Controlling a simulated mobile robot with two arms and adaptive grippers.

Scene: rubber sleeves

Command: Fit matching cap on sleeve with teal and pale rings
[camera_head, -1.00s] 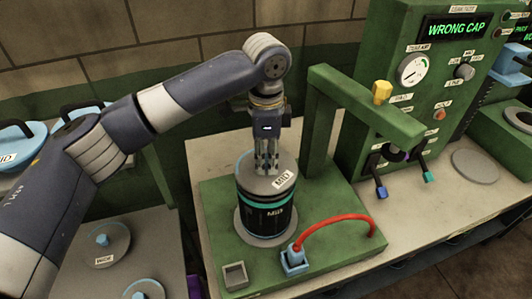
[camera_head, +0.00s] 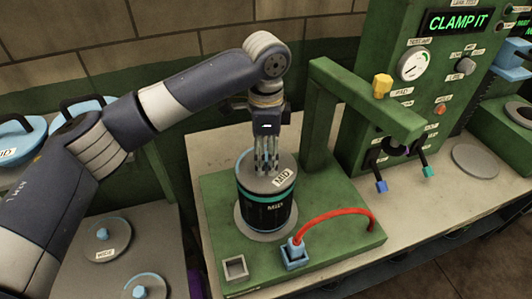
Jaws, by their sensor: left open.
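The black sleeve (camera_head: 262,218) stands upright on the green test stand (camera_head: 335,262). It has a teal ring, thin pale bands and a "MID" label. A grey cap (camera_head: 284,186) marked "MID" sits on the sleeve's top. My left gripper (camera_head: 266,172) points straight down over the middle of the cap, its fingers open and their tips at the cap's top. The fingers hide whatever handle the cap has. My right gripper is not in view.
A red hose (camera_head: 335,220) runs from a blue fitting (camera_head: 295,254). The panel display (camera_head: 458,21) reads "CLAMP IT". A cap marked "WIDE" (camera_head: 104,243) lies left.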

